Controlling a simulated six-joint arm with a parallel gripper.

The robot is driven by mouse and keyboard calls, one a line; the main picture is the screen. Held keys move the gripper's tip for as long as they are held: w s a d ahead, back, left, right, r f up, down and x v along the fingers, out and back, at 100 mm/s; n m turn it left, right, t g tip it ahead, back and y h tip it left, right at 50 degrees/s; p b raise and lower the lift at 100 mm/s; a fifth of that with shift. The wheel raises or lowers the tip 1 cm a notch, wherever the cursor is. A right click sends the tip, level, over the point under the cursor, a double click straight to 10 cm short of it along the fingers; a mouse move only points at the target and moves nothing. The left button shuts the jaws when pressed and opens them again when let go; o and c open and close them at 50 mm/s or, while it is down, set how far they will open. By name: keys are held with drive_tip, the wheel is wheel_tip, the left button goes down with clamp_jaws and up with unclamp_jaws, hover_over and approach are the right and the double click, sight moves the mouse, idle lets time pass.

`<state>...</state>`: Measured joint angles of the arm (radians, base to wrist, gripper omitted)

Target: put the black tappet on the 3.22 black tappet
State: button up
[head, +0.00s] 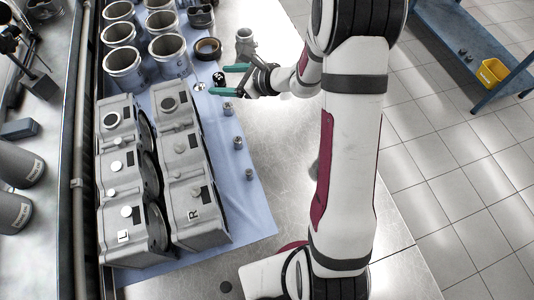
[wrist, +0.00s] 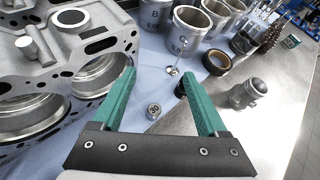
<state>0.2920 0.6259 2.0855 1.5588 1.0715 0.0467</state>
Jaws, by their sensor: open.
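My gripper (head: 217,79) is open above the blue mat, its two green fingers spread; it also shows in the wrist view (wrist: 159,68). A small black round piece (head: 219,77) with a pale mark on top, perhaps a black tappet, lies near the fingertips. In the wrist view a black piece (wrist: 181,89) is partly hidden behind the right finger. A small grey piece marked 30 (wrist: 153,110) stands on the mat between the fingers, below them. I cannot read a 3.22 mark anywhere. Nothing shows held between the fingers.
Two engine blocks (head: 188,208) fill the left of the blue mat (head: 262,218). Small grey parts (head: 238,143) line the mat's right side. Bare metal table lies to the right.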

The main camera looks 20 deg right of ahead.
drive_tip(key=s+a+r+n+g, duration=0.2)
drive_tip(key=s+a+r+n, duration=0.1)
drive_tip(key=s+n, duration=0.15)
drive_tip(key=s+a+r+n+g+y, duration=0.1)
drive_tip(key=s+a+r+n+g, duration=0.15)
drive_tip(key=s, duration=0.35)
drive_tip(key=s+a+r+n+g, duration=0.2)
drive_tip(key=s+a+r+n, duration=0.15)
drive_tip(key=s, duration=0.25)
drive_tip(key=s+d+n+g+h, duration=0.1)
drive_tip(key=s+d+n+h, duration=0.1)
drive_tip(key=s, duration=0.4)
drive_tip(key=s+d+n+h, duration=0.3)
drive_tip(key=s+d+n, duration=0.1)
drive_tip(key=s, duration=0.2)
drive_tip(key=s+d+f+n+g+h, duration=0.1)
drive_tip(key=s+d+n+h, duration=0.1)
drive_tip(key=s, duration=0.4)
drive_tip(key=shift+s+d+n+g+h, duration=0.15)
drive_tip(key=shift+d+n+g+h, duration=0.2)
drive_tip(key=shift+d+n, duration=0.45)
drive_tip(key=shift+a, duration=0.2)
